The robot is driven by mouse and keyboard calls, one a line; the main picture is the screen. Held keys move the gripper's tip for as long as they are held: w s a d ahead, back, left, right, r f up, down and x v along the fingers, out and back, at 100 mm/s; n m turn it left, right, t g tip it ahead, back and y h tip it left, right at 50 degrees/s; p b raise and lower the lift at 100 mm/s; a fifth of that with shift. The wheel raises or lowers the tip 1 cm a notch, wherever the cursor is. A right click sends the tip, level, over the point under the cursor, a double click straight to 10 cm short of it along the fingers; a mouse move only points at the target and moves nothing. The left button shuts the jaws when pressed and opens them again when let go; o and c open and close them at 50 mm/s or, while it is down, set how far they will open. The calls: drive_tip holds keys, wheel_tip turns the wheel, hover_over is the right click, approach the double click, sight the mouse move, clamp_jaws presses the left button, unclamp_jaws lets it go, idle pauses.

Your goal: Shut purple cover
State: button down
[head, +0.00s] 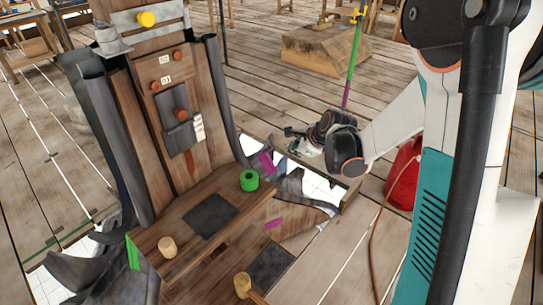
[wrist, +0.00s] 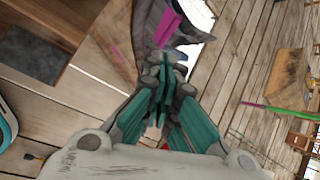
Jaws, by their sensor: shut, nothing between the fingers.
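A magenta-purple flap (head: 266,162) stands among torn grey sheeting right of the wooden spire; it also shows in the wrist view (wrist: 168,28), tilted outward from the grey sheet. A second small magenta patch (head: 273,223) is on the side of the wooden ledge. Which of these is the purple cover I cannot tell for certain. My gripper (head: 296,136) is to the right of the magenta flap and apart from it. In the wrist view my gripper's teal fingers (wrist: 165,85) are closed together and empty, with the flap just beyond their tips.
The wooden spire (head: 190,120) has a grey plate and several knobs. A red container (head: 403,175) stands on the right. A wooden block (head: 325,52) lies behind. Plank floor is open between.

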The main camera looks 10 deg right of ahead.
drive_tip(key=w+d+f+m+y, duration=0.15)
drive_tip(key=w+f+m, duration=0.25)
drive_tip(key=f+m, duration=0.65)
drive_tip(key=n+b, duration=0.3)
drive_tip(key=b, duration=0.1)
approach(265, 167)
wheel_tip(265, 167, down, 4)
drive_tip(key=s+d, duration=0.2)
drive_tip(key=d, duration=0.1)
drive_tip(key=shift+h, duration=0.25)
drive_tip(key=shift+w+a+f+b, duration=0.1)
drive_tip(key=shift+w+a+b, duration=0.2)
drive_tip(key=shift+w, duration=0.45)
drive_tip(key=shift+w+a+f+b, duration=0.1)
drive_tip(key=shift+w+a, duration=0.25)
drive_tip(key=shift+w, duration=0.35)
drive_tip(key=shift+w+a+f+b, duration=0.15)
drive_tip(key=shift+w+a, duration=0.2)
drive_tip(key=shift+w, duration=0.4)
drive_tip(key=shift+r, duration=0.15)
drive_tip(key=shift+w+d+n+g+y, duration=0.1)
drive_tip(key=shift+w+n+g+y, duration=0.25)
drive_tip(key=shift+n, duration=0.3)
